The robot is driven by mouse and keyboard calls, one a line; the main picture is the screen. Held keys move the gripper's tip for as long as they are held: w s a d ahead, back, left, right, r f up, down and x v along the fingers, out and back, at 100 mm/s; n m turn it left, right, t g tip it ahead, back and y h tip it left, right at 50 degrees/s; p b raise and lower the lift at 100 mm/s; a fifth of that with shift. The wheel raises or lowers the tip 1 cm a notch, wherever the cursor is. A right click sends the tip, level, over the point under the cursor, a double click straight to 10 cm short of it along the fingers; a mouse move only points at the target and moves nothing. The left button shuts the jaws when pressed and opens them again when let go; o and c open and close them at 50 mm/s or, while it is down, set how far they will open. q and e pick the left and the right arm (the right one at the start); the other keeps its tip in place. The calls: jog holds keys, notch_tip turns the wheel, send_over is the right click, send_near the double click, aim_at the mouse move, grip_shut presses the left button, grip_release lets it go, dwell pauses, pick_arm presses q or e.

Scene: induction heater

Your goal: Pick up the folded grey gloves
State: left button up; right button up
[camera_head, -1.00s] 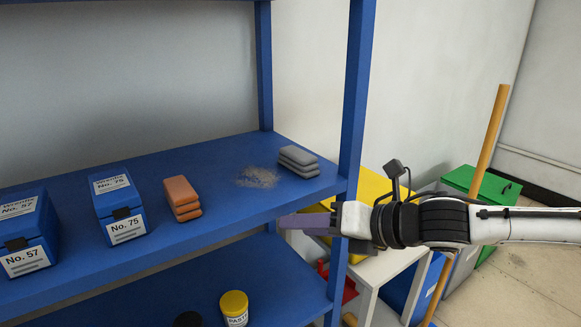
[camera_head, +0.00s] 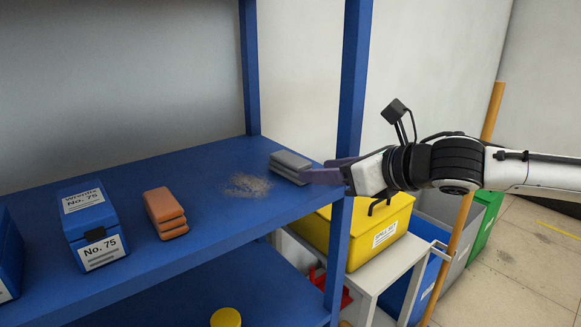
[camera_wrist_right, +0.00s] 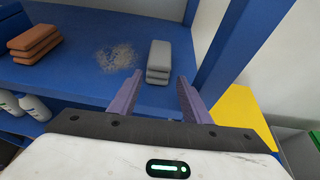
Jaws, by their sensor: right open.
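The folded grey gloves (camera_head: 289,166) lie as a small stack on the blue shelf (camera_head: 215,205), near its right end. They also show in the right wrist view (camera_wrist_right: 159,62), just beyond and between my finger tips. My right gripper (camera_head: 318,176) reaches in from the right at the shelf's front edge, its purple fingers close to the stack and partly overlapping it in the head view. In the right wrist view the right gripper (camera_wrist_right: 158,82) is open, with nothing clearly between its fingers. My left gripper is not in view.
A grey dusty patch (camera_head: 248,185) and folded orange gloves (camera_head: 166,213) lie left of the grey stack. A blue box (camera_head: 90,225) stands farther left. A blue shelf post (camera_head: 352,100) rises close to my right gripper. A yellow bin (camera_head: 378,233) stands right of the shelf.

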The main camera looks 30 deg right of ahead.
aim_at(291, 166)
jog(key=shift+r+x, duration=0.15)
jog(key=shift+x, duration=1.2)
jog(key=shift+r+x, duration=0.1)
jog(key=shift+x, duration=1.3)
jog(key=shift+w+a, duration=0.1)
jog(key=shift+a, duration=0.1)
jog(key=c, duration=0.8)
